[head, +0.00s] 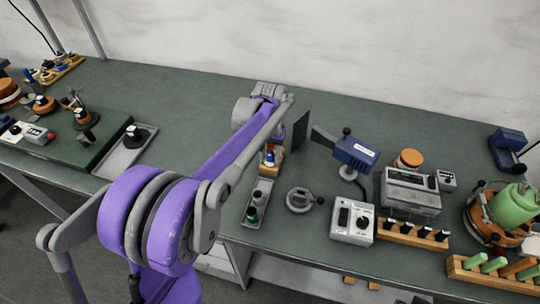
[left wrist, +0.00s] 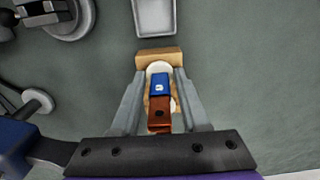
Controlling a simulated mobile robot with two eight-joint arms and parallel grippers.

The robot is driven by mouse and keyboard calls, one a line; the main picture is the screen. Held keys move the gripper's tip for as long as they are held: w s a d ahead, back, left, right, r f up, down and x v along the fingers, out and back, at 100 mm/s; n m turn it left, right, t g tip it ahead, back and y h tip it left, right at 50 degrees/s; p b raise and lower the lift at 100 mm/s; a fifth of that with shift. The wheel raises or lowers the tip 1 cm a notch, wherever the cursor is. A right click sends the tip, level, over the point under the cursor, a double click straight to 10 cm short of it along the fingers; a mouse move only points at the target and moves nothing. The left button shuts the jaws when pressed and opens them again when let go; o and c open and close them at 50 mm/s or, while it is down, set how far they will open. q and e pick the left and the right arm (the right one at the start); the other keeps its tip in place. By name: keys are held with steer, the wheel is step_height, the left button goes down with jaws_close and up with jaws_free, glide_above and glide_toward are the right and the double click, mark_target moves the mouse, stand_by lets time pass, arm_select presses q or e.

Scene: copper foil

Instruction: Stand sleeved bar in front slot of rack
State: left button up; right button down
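A bar with a blue sleeve (left wrist: 159,84) and white mark lies between my left gripper's two grey fingers (left wrist: 160,80) in the left wrist view. Pale round parts and a brown piece (left wrist: 160,116) show close around it. The fingers are apart, one on each side; I cannot tell whether they touch it. A wooden rack (left wrist: 160,56) is just beyond the fingertips. In the head view the rack (head: 271,168) stands mid-table with blue and white above it. My left arm hides much of that area. The rack's slots cannot be made out. My right gripper is not in view.
A grey tray (head: 262,188) with green and dark items is on the near side of the rack. A round grey fixture (head: 299,200), a blue device (head: 355,153) and a grey meter (head: 352,222) stand to the right. Bare green tabletop (head: 180,95) lies behind.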

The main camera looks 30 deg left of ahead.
arm_select(q)
steer(key=o, duration=0.5)
steer(key=shift+o, duration=0.2)
steer(key=shift+r, duration=0.1)
step_height(320, 180, up, 11)
steer(key=shift+f+p, duration=0.15)
steer(key=shift+p, duration=0.2)
steer(key=o, duration=0.3)
steer(key=shift+r+p, duration=0.65)
steer(key=shift+r, duration=0.35)
stand_by(0.6)
